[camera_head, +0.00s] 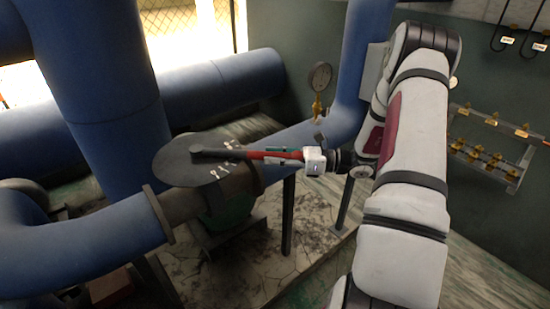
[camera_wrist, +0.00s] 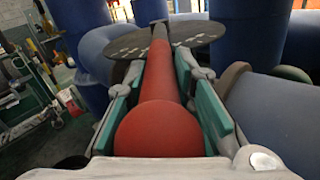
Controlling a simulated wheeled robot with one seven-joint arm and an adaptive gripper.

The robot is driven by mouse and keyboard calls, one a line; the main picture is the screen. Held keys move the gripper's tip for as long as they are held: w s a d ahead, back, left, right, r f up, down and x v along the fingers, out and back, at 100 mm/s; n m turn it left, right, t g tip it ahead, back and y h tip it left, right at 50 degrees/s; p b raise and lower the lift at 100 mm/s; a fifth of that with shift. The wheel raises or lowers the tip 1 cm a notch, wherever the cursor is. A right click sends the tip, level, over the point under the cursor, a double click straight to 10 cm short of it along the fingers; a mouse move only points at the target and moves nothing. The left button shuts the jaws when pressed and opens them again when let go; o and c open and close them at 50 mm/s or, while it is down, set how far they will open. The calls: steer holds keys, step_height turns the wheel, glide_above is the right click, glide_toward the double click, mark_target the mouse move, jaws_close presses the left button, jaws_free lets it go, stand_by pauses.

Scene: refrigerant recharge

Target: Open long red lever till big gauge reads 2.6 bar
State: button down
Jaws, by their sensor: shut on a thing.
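The long red lever (camera_head: 268,154) reaches right from a dark round plate (camera_head: 185,160) on the blue pipework. In the wrist view the red lever (camera_wrist: 165,120) runs away from me toward the round plate (camera_wrist: 130,42), with its rounded end nearest. My gripper (camera_head: 290,153) is at the lever's right end, its green-padded fingers (camera_wrist: 163,95) on either side of the lever and shut on it. A round gauge (camera_head: 320,76) on a brass fitting stands behind the lever beside a blue pipe. Its dial is too small to read.
Large blue pipes (camera_head: 90,70) fill the left and back. A metal rack with brass valves (camera_head: 490,152) stands at the right. Dark posts (camera_head: 288,215) stand below the lever. A chain-link fence (camera_head: 170,17) shows at the back.

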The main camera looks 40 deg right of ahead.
steer(key=s+a+m+t+h+p, duration=0.1)
steer(key=s+a, duration=0.1)
steer(key=s+a+m+t+h+p, duration=0.1)
steer(key=a+m+t+h, duration=0.1)
steer(key=shift+s+a+f+h+p, duration=0.1)
steer(key=shift+s+a+h+p, duration=0.2)
steer(key=shift+s+p, duration=0.1)
steer(key=c, duration=1.4)
jaws_free()
steer(key=shift+o, duration=0.2)
